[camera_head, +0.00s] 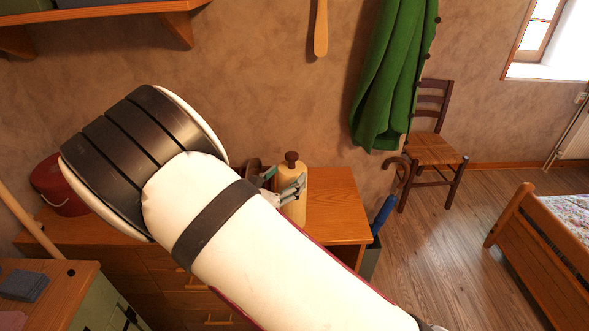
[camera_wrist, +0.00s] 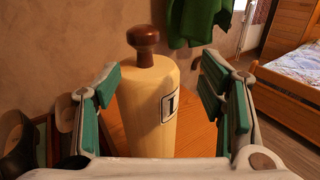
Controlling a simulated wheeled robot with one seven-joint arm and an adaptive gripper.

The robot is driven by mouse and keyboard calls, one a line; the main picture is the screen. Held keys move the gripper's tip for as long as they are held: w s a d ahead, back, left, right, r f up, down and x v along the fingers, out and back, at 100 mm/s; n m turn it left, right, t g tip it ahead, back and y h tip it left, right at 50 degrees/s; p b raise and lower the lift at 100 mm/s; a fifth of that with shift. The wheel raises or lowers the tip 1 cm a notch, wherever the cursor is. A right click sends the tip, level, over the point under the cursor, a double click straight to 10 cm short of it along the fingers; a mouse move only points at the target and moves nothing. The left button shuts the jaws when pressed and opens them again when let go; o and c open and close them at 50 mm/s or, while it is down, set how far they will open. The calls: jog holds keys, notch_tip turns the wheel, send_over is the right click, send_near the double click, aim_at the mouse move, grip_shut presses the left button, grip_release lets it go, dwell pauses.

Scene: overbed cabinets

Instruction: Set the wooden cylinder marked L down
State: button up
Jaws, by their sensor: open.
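The wooden cylinder (camera_wrist: 150,112) is pale yellow with a dark brown knob on top and a white label with a black mark that looks like an L. It stands upright on the wooden cabinet top (camera_head: 338,200). In the head view the cylinder (camera_head: 292,208) shows beyond my arm, which hides part of it. My gripper (camera_wrist: 165,100) is open, its green-padded fingers on either side of the cylinder with a gap visible at the right finger. My gripper also shows in the head view (camera_head: 283,188).
Dark rounded objects (camera_wrist: 18,145) sit left of my gripper in the wrist view. A red pot (camera_head: 58,188) stands at the cabinet's left. A green cloth (camera_head: 393,70) hangs behind. The cabinet top right of the cylinder is clear. A chair (camera_head: 432,148) and bed stand farther right.

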jog(key=shift+v, duration=2.4)
jog(key=s+d+r+m+g, duration=0.3)
jog(key=d+r+m+g, duration=0.15)
jog(key=d, duration=0.25)
jog(key=s+d+r+m+g, duration=0.3)
jog(key=d+m, duration=0.3)
jog(key=d, duration=0.1)
jog(key=s+d+r+m+g, duration=0.3)
jog(key=d+m+g, duration=0.15)
jog(key=d, duration=0.25)
jog(key=s+r+m+t+y, duration=0.1)
jog(key=s+r+m+y, duration=0.3)
jog(key=s+m, duration=0.3)
jog(key=s+d+r+m+t+y, duration=0.1)
jog(key=s+r+m+y, duration=0.4)
jog(key=s, duration=0.7)
jog(key=shift+r+m+t, duration=0.3)
jog(key=shift+r+m, duration=0.55)
jog(key=shift+m, duration=0.25)
jog(key=shift+o, duration=0.3)
